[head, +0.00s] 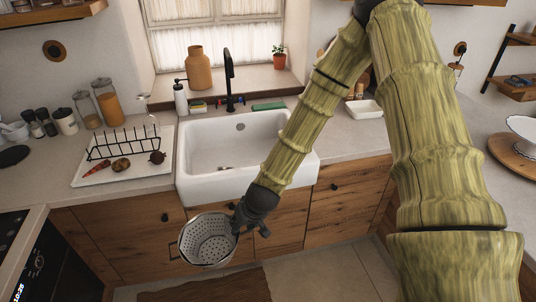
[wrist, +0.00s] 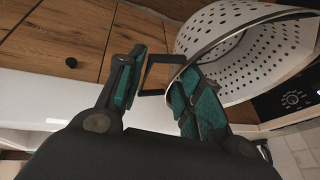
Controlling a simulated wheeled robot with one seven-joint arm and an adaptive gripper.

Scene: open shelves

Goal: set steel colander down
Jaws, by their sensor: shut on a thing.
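The steel colander (head: 208,240) is a pale metal bowl with many holes. It hangs in the air in front of the wooden cabinet doors, below the sink's front edge. My gripper (head: 250,218) is at its right side, shut on it at the rim side. In the wrist view the colander (wrist: 255,55) fills the upper right, tilted, with its rim toward my gripper (wrist: 155,95). A dark square handle loop (wrist: 158,62) on the rim lies between the teal finger pads. The contact itself is partly hidden.
A white sink (head: 245,185) sits in the grey counter behind the colander. A white tray (head: 100,176) with a black rack and several food items lies left of it. Jars and a vase stand further back. Bare counter (head: 35,185) shows at the left, near the stove.

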